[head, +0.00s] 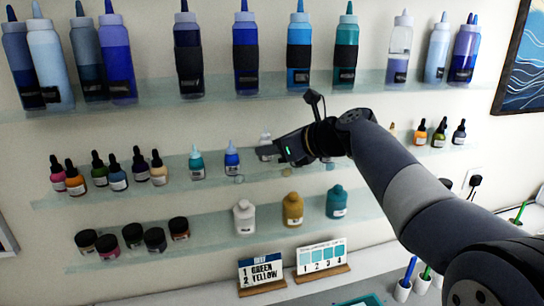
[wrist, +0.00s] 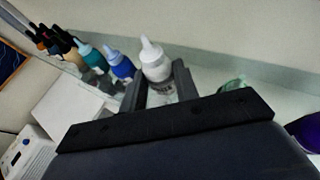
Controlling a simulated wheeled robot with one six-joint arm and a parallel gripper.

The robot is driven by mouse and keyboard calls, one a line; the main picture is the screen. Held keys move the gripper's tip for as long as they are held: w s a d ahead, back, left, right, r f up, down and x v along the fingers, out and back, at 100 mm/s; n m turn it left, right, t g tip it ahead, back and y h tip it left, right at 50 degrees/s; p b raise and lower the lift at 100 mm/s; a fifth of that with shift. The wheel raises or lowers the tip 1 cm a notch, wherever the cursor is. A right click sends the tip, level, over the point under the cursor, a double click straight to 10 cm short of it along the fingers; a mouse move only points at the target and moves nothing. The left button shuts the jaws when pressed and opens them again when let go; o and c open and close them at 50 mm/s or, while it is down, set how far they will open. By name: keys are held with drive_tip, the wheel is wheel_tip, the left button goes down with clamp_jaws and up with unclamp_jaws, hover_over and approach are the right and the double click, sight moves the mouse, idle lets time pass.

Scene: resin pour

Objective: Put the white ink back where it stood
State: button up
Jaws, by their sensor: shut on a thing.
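The white ink is a small white bottle with a pointed cap (wrist: 155,62), upright between the two fingers of my gripper (wrist: 160,82) in the wrist view. In the head view the white ink (head: 266,139) shows only in part, at the middle glass shelf (head: 215,181), with my gripper (head: 268,151) shut on it from the right. My gripper hides its lower part, so I cannot tell whether its base touches the shelf.
A blue bottle (head: 231,158) and a teal bottle (head: 196,165) stand just left of it on the same shelf. Several dropper bottles (head: 118,173) stand farther left. Large squeeze bottles (head: 245,55) line the shelf above; a white jar (head: 244,218) stands below.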

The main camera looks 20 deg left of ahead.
drive_tip(key=shift+f, duration=0.85)
drive_tip(key=shift+w+a+f, duration=0.1)
drive_tip(key=shift+w+f, duration=0.1)
drive_tip(key=shift+f, duration=0.2)
drive_tip(key=shift+f, duration=0.2)
drive_tip(key=o, duration=1)
drive_tip(key=shift+c, duration=0.2)
drive_tip(key=shift+r, duration=0.1)
